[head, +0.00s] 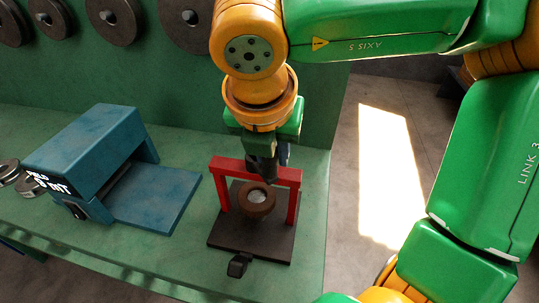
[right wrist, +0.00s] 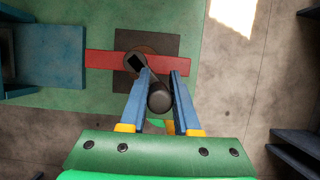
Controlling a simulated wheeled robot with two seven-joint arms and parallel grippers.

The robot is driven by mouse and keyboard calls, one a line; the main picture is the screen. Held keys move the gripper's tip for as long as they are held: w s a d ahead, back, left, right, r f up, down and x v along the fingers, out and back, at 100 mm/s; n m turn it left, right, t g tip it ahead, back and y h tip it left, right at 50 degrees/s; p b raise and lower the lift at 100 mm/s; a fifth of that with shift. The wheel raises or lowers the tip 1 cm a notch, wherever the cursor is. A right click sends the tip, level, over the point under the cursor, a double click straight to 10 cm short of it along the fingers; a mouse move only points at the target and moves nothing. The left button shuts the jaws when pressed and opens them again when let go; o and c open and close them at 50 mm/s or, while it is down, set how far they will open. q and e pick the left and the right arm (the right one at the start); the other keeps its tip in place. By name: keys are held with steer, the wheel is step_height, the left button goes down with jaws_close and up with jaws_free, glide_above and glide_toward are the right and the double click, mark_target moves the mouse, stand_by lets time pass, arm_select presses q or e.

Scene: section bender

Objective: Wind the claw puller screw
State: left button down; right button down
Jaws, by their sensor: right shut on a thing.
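The claw puller is a red frame (head: 291,200) standing on a dark square plate (head: 225,238). A brown round hub with a pale centre (head: 257,198) sits under its crossbar. In the right wrist view the red crossbar (right wrist: 101,60) runs across the plate, with a dark crank arm (right wrist: 146,75) over its middle. My right gripper (right wrist: 161,74) points down above the crossbar, its blue fingers on either side of the crank's dark round knob (right wrist: 160,100), shut on it. In the head view my right gripper (head: 268,163) partly hides the crank and screw. My left gripper is not in view.
A small black object (head: 239,265) lies in front of the plate. Round metal pieces (head: 28,184) lie far left, and discs (head: 112,18) hang behind. The green bench ends just right of the puller.

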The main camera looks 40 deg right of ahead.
steer(key=shift+w+d+f+n+t+y+b, duration=0.15)
steer(key=shift+d+n+t+y+b, duration=0.25)
steer(key=shift+n+b, duration=0.65)
steer(key=shift+w+d+n+y, duration=0.15)
steer(key=shift+d+n+y, duration=0.2)
steer(key=shift+n, duration=0.7)
steer(key=n, duration=0.2)
steer(key=y, duration=0.1)
steer(key=shift+w+d+r+n+t, duration=0.2)
steer(key=shift+w+d+n+t, duration=0.05)
steer(key=shift+d+n+t, duration=0.15)
steer(key=n, duration=0.1)
steer(key=n+y, duration=0.1)
steer(key=shift+w+d+r+n, duration=0.1)
steer(key=shift+w+d+n, duration=0.2)
steer(key=shift+w+d, duration=0.1)
steer(key=shift+w+a+n+g+y+p, duration=0.1)
steer(key=shift+w+n+g+y+p, duration=0.5)
steer(key=shift+n+p, duration=1.5)
steer(key=shift+w+d+n+g+y+p, duration=0.1)
steer(key=shift+w+n+g+y+p, duration=0.25)
steer(key=shift+w+n+y+p, duration=1.6)
steer(key=shift+s+a+n+g+h+p, duration=0.15)
steer(key=shift+n+g+h+p, duration=0.35)
steer(key=shift+n+p, duration=1.7)
steer(key=shift+n+b, duration=0.8)
steer(key=shift+n, duration=0.15)
